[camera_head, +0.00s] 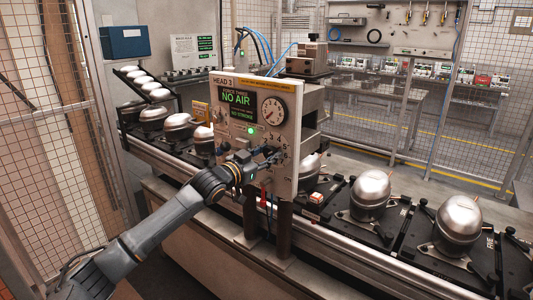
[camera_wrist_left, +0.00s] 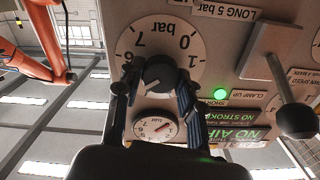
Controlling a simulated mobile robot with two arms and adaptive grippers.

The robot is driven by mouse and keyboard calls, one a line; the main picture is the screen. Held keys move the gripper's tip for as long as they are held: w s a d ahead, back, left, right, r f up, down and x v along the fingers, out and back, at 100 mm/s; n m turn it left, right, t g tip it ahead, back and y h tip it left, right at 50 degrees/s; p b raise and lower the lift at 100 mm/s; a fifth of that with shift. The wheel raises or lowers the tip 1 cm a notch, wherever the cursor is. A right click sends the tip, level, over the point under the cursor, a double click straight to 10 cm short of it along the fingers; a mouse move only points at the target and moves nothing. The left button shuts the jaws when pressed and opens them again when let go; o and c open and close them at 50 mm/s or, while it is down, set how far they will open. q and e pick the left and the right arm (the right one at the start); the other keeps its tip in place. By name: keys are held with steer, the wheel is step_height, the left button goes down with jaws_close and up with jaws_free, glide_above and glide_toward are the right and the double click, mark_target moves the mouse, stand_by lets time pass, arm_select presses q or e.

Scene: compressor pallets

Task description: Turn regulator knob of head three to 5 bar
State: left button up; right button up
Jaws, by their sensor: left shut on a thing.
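The HEAD 3 panel (camera_head: 287,92) stands upright at the middle of the head view, its display (camera_head: 237,99) reading NO AIR. A round white gauge (camera_head: 273,111) sits at its upper right. The regulator dial with the black knob is below, largely hidden by my left gripper (camera_head: 268,158). In the left wrist view, upside down, the knob (camera_wrist_left: 161,71) sits on a white dial (camera_wrist_left: 137,37) marked "bar", with 0, 1 and 7 readable. My left gripper (camera_wrist_left: 158,90) is shut on the knob, a finger on each side. The knob's exact setting is unclear. The gauge also shows there (camera_wrist_left: 154,127).
A lever with a dark ball (camera_wrist_left: 296,120) juts from the panel beside the knob, near a lit green lamp (camera_wrist_left: 220,94). Silver compressor shells (camera_head: 371,194) stand on black pallets along the conveyor (camera_head: 340,246). Mesh fencing (camera_head: 45,125) stands at the left.

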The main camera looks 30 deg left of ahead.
arm_select(q)
steer(key=shift+f+m, duration=0.1)
steer(key=shift+m, duration=0.4)
steer(key=o, duration=1.2)
steer(key=shift+s+a, duration=0.15)
steer(key=shift+s, duration=1.85)
steer(key=shift+s+a, duration=0.15)
steer(key=shift+s, duration=1.85)
steer(key=shift+s+a, duration=0.15)
steer(key=shift+s, duration=1.85)
